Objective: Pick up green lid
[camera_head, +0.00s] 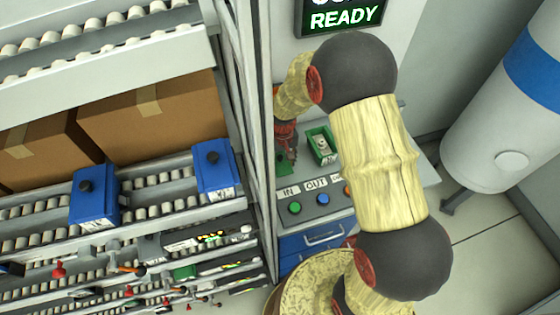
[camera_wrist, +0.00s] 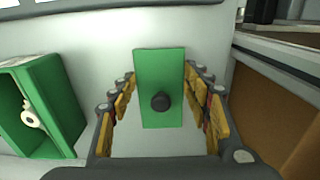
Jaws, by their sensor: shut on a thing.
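The green lid (camera_wrist: 158,68) is a flat green plate with a black knob, seen between the fingers of my gripper (camera_wrist: 160,88) in the wrist view. My gripper is shut on the lid. In the head view, my gripper (camera_head: 286,148) is over the left end of the grey counter, with part of the lid (camera_head: 283,165) showing below it. An open green box (camera_head: 322,145) stands just to the right on the counter. The wrist view shows this box (camera_wrist: 58,105) at the left, with a white ring-like part inside. The fingers' exact contact is partly hidden in the head view.
A button panel (camera_head: 315,202) marked IN and OUT is at the counter's front, above a blue drawer (camera_head: 312,243). A screen (camera_head: 342,16) reads READY.

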